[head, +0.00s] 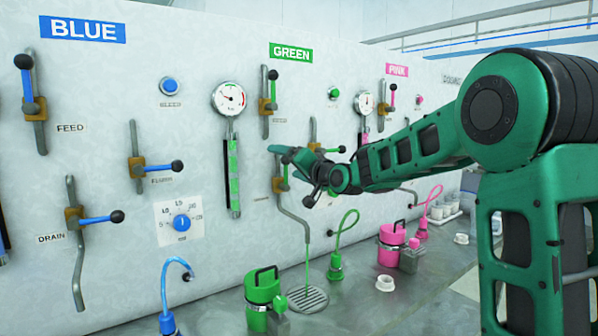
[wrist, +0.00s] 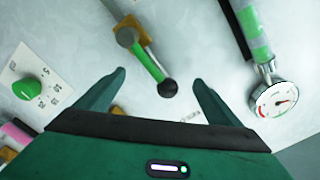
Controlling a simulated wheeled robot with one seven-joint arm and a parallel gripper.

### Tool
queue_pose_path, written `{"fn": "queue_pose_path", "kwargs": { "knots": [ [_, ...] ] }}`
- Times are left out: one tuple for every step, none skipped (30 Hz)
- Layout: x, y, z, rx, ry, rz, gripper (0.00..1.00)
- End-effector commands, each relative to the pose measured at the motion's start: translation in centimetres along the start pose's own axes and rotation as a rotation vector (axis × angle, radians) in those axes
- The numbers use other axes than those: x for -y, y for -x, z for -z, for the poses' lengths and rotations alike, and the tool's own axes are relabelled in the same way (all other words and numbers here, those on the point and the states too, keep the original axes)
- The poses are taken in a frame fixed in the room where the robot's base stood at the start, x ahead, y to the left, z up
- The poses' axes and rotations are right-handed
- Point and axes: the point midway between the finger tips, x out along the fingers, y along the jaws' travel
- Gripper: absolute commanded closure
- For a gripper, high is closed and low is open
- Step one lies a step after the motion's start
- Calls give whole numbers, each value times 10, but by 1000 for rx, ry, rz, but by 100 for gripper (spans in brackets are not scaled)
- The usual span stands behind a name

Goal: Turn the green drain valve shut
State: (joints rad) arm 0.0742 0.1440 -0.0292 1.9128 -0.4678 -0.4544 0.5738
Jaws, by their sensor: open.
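The green drain valve (head: 279,185) is on the wall, low in the green section, with a brass body and a bent grey outlet pipe. In the wrist view, the green lever (wrist: 150,65) runs roughly in line with the pipe and ends in a black knob. My gripper (head: 291,174) is open in front of this valve and partly hides its lever in the head view. In the wrist view, the knob appears between the open fingers of my gripper (wrist: 158,78); I cannot tell its depth, and nothing is held.
A gauge (head: 229,99) with a green tube is left of the valve. The green feed valve (head: 266,104) is above; another green valve (head: 313,130) is to the right. Below stand a green canister (head: 262,290), a green hooked spout (head: 336,264) and the grate (head: 308,299).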

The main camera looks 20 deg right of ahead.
Motion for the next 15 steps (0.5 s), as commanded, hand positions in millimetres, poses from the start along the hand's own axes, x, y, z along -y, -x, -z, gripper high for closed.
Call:
{"fn": "queue_pose_path", "kwargs": {
  "knots": [
    [-1, 0, 0, 0, 0, 0, 12],
    [-1, 0, 0, 0, 0, 0, 12],
    [-2, 0, 0, 0, 0, 0, 12],
    [-2, 0, 1, 0, 0, 0, 12],
    [-3, 0, 1, 0, 0, 0, 12],
    [-4, 0, 2, 0, 0, -1, 12],
    [-5, 0, 3, 0, 0, -1, 12],
    [-7, 0, 4, -1, 0, -2, 12],
    [-9, 0, 5, -1, 1, -2, 12],
    [-10, 0, 6, -1, 1, -2, 12],
    [-12, 0, 7, -1, 0, -2, 12],
    [-14, 0, 9, -1, 1, -2, 12],
    [-15, 0, 10, -1, 1, -2, 12],
    [-16, 0, 11, -2, 1, -2, 12],
    [-18, 0, 13, -2, 1, -2, 12]
  ]
}}
